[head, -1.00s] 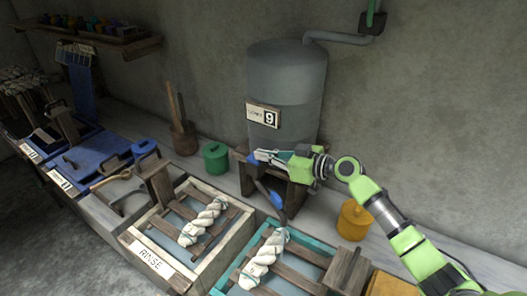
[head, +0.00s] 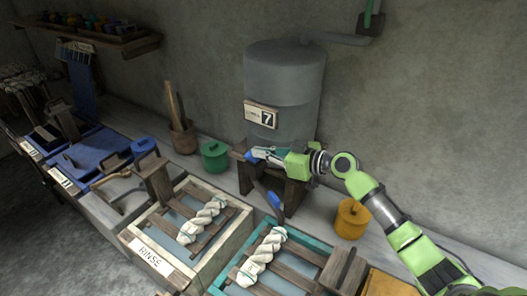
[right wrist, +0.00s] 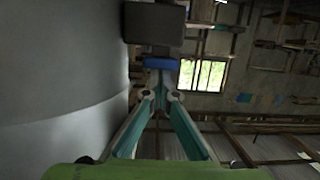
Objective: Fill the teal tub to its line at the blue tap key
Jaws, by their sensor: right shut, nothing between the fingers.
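The teal tub (head: 308,242) is at the front, with wooden slats and a white twisted skein (head: 262,256) across it. Grey-blue liquid shows between the slats; I cannot make out a fill line. A dark spout with a blue end (head: 277,201) hangs at its back edge. The blue tap key (head: 251,157) is at the stand under the grey tank (head: 284,85). My right gripper (head: 259,152) is shut and empty, its tips at the key, perhaps touching it. In the right wrist view the blue key (right wrist: 161,63) is just beyond the closed fingertips. My left gripper is out of view.
A sign reading 7 (head: 261,115) hangs on the tank. The rinse tub (head: 150,252) stands left of the teal tub. A green pot (head: 214,156) and an orange pot (head: 352,219) stand on either side of the tank stand. Blue vats are farther left.

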